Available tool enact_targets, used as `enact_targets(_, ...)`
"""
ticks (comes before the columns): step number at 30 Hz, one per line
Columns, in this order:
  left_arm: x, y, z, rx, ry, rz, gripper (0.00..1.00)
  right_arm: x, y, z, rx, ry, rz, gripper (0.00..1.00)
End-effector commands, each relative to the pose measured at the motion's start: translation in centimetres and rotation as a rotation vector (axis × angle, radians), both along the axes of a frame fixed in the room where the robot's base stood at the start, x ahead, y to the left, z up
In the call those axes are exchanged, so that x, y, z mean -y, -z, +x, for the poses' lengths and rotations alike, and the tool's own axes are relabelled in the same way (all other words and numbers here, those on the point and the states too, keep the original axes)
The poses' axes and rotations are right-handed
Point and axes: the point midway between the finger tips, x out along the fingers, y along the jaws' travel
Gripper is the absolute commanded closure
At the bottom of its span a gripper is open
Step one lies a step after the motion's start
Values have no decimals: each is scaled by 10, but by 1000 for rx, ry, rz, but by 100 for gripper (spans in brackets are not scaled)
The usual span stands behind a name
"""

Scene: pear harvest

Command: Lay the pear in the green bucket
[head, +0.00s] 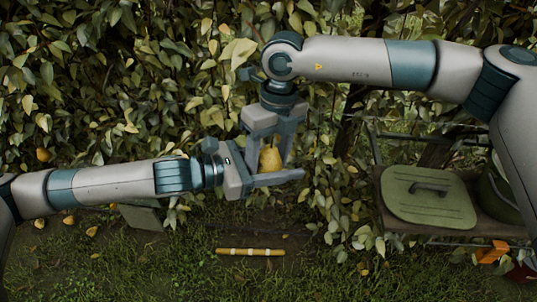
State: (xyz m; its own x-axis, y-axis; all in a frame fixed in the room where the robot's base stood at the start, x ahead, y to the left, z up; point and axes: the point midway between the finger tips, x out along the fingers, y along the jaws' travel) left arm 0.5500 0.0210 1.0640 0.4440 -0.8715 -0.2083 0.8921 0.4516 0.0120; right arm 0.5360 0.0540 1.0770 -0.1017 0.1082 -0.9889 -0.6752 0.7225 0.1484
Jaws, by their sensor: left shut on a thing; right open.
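A yellow pear (270,158) is upright in front of the foliage near the middle of the head view. My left gripper (275,173) reaches in from the left and is shut on the pear's lower part. Its near finger passes in front of the pear, and the far finger is mostly hidden. My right gripper (270,143) points down from above, open, with its fingers on either side of the pear. Whether they touch it I cannot tell. A dark green rounded container, apparently the bucket (499,191), stands at the right, partly hidden by my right arm.
A flat green lid (430,207) with a handle lies on a wooden bench left of the container. A yellow stick with white bands (250,252) lies on the grass. An orange object (492,252) is low at right. A grey-green box (141,216) is beneath my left arm. Dense leaves fill the back.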

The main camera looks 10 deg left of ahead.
Motion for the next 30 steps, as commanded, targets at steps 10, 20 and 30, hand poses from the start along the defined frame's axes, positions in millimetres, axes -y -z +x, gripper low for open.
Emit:
enact_targets(10, 0, 0, 0, 1, 0, 0, 76, 0, 0, 0, 0, 0, 0, 76)
enact_targets(20, 0, 0, 0, 0, 0, 0, 26, 0, -1, 0, 1, 0, 1, 76)
enact_targets(30, -8, -2, -4, 1, -1, 1, 26, 0, -1, 0, 1, 0, 1, 76)
